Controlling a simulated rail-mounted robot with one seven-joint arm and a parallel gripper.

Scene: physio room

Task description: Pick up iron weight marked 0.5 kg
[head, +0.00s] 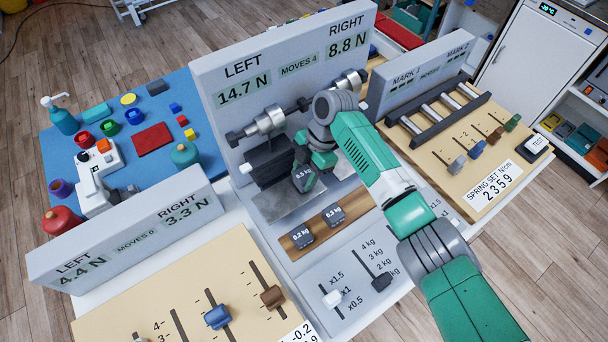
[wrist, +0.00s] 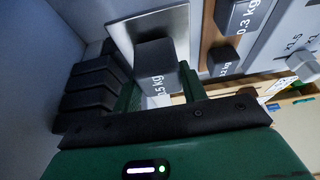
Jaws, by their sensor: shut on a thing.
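The dark iron weight (head: 304,178) is a small block over the grey metal plate beside the machine's black stack. In the wrist view the weight (wrist: 154,58) shows part of a label ending in ".5 kg". My gripper (head: 313,165) reaches down to it from above, with a green finger on each side. In the wrist view my gripper (wrist: 158,92) is shut on the weight. I cannot tell whether the weight touches the plate.
Weights marked 0.2 kg (head: 302,237) and 0.3 kg (head: 334,215) sit on a wooden strip in front. The black stack (head: 268,163) stands close on the left. A tall display panel (head: 280,65) rises behind. Sliders (head: 332,299) lie in front.

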